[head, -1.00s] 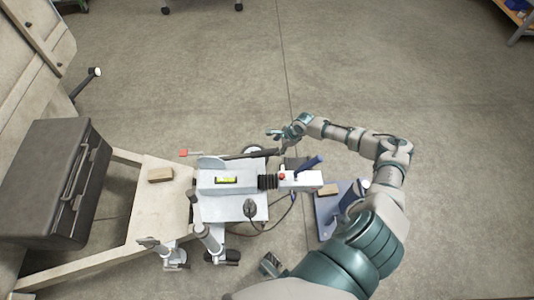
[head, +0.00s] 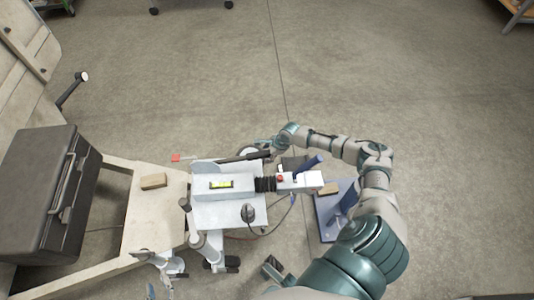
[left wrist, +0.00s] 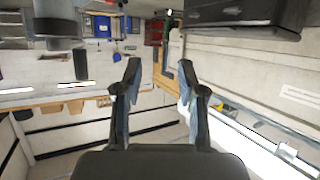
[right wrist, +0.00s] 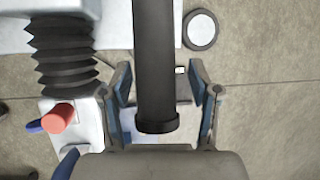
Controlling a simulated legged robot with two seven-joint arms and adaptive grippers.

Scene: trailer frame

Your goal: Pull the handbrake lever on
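The handbrake lever (head: 245,157) is a dark bar lying along the far side of the trailer coupling, nearly level. Its black grip (right wrist: 154,60) runs down the middle of the right wrist view, with its collared end near my palm. My right gripper (head: 268,146) is at the lever's right end. In the right wrist view its two fingers (right wrist: 159,72) stand apart on either side of the grip, with a gap visible on the right. My left gripper (left wrist: 159,68) is open and empty, away from the lever; I cannot make it out clearly in the head view.
The coupling has a black bellows (head: 265,184) and a red knob (right wrist: 59,117). A dark box (head: 38,190) and a wood block (head: 153,181) are at the left.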

